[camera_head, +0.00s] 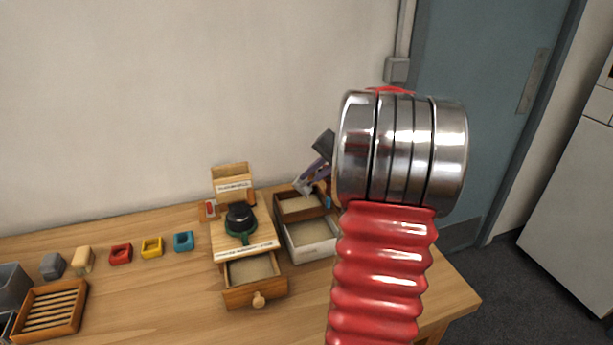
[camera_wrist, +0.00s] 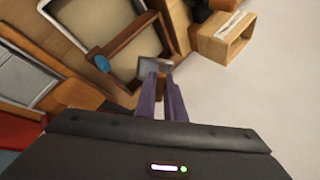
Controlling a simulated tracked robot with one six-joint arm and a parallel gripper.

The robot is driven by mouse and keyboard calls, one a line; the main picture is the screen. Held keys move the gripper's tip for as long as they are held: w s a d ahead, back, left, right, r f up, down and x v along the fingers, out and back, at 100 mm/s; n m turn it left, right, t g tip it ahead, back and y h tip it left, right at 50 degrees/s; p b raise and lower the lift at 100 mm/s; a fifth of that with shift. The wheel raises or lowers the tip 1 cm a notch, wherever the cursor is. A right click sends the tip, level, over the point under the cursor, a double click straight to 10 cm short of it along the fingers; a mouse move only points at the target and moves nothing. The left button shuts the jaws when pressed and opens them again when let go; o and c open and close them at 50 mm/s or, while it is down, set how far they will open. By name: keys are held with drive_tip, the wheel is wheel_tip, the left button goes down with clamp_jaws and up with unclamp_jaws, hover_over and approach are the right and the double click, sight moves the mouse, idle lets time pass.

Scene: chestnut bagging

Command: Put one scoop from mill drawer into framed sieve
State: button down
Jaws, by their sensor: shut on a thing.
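The mill drawer (camera_head: 235,297) is pulled out at the front of the wooden mill (camera_head: 262,243) and holds pale meal. The framed sieve (camera_head: 284,213), a brown wooden frame around a pale surface with a blue tab, sits right of the mill; it also shows in the wrist view (camera_wrist: 137,43). My gripper (camera_head: 312,178) is above the sieve, its purple fingers shut on a small grey scoop (camera_wrist: 155,66). In the wrist view the scoop overlaps the sieve's frame; I cannot tell its height or whether it holds meal.
A pale box (camera_head: 312,258) with meal stands in front of the sieve. Red (camera_head: 120,254), yellow (camera_head: 152,247) and blue (camera_head: 184,241) small blocks line the table's left side, near a slatted wooden tray (camera_head: 77,322). My arm hides the table's right part. The front left middle is clear.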

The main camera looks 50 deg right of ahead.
sight(297, 179)
drive_tip(key=shift+s+d+f+t, duration=0.1)
drive_tip(key=shift+s+d+t, duration=0.15)
drive_tip(key=shift+s+t, duration=0.4)
drive_tip(key=shift+w, duration=0.15)
drive_tip(key=shift+w+a, duration=0.1)
drive_tip(key=shift+w, duration=0.05)
idle(0.5)
drive_tip(key=shift+w+a+g, duration=0.25)
drive_tip(key=shift+w+g, duration=0.25)
drive_tip(key=shift+g, duration=0.35)
drive_tip(key=shift+w+a+g+h, duration=0.3)
drive_tip(key=shift+w+g+h, duration=0.35)
drive_tip(key=shift+g, duration=0.35)
drive_tip(key=shift+w+a+g+h, duration=0.25)
drive_tip(key=shift+w+g, duration=0.35)
drive_tip(key=shift+g, duration=0.3)
drive_tip(key=shift+w+a+r+n+g+h, duration=0.3)
drive_tip(key=shift+w+r+g+h, duration=0.15)
drive_tip(key=shift+g, duration=0.35)
drive_tip(key=shift+w+r+g, duration=0.15)
drive_tip(key=shift+r+g, duration=0.05)
drive_tip(key=shift+g, duration=0.1)
